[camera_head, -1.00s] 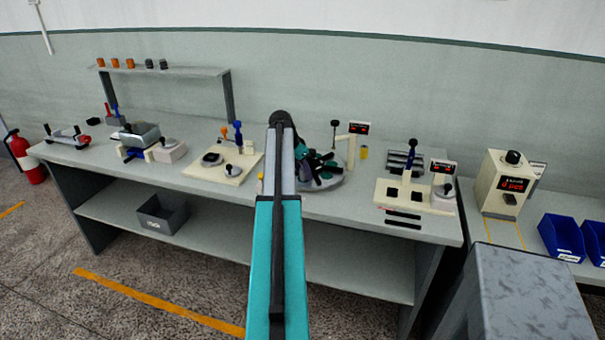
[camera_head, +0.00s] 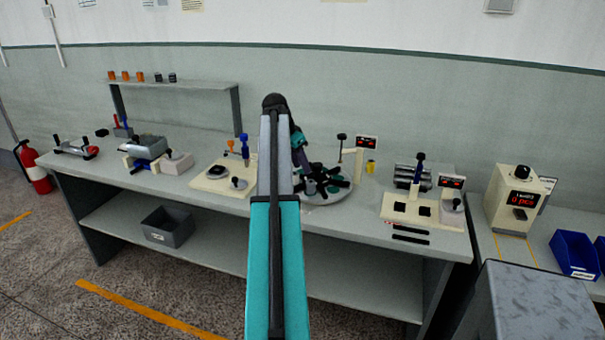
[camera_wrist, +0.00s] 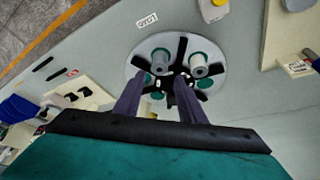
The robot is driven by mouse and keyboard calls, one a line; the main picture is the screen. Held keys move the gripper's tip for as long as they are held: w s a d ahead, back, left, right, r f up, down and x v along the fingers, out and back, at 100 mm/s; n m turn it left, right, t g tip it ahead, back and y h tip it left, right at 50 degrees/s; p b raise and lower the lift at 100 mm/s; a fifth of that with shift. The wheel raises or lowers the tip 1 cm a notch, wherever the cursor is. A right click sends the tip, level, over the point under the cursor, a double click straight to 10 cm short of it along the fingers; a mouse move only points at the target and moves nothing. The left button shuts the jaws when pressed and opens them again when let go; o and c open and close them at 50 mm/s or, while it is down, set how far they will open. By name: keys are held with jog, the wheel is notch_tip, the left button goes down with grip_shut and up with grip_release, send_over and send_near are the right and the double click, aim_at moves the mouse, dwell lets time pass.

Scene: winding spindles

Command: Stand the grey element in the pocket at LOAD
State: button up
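A round grey turntable (camera_wrist: 135,68) with a black spoked hub and teal pockets lies ahead of my gripper in the wrist view. It also shows in the head view (camera_head: 322,199), partly behind my arm. Two grey cylindrical elements, one on the left (camera_wrist: 160,60) and one on the right (camera_wrist: 199,64), stand in teal pockets on its far side. A small white label (camera_wrist: 147,20), apparently LOAD upside down, lies just beyond the rim. My gripper (camera_wrist: 156,88) is open, its dark fingers apart above the near side of the turntable.
Several grey cylinders (camera_head: 411,174) lie on a rack behind a cream fixture (camera_head: 400,207) to the right. A post with a red display (camera_head: 367,142) and a yellow cup (camera_head: 371,167) stand by the turntable. Another cream fixture (camera_head: 212,184) is left of my arm.

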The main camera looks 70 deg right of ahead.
jog(key=shift+w+a+r, duration=0.1)
jog(key=shift+r, duration=0.35)
dwell(0.5)
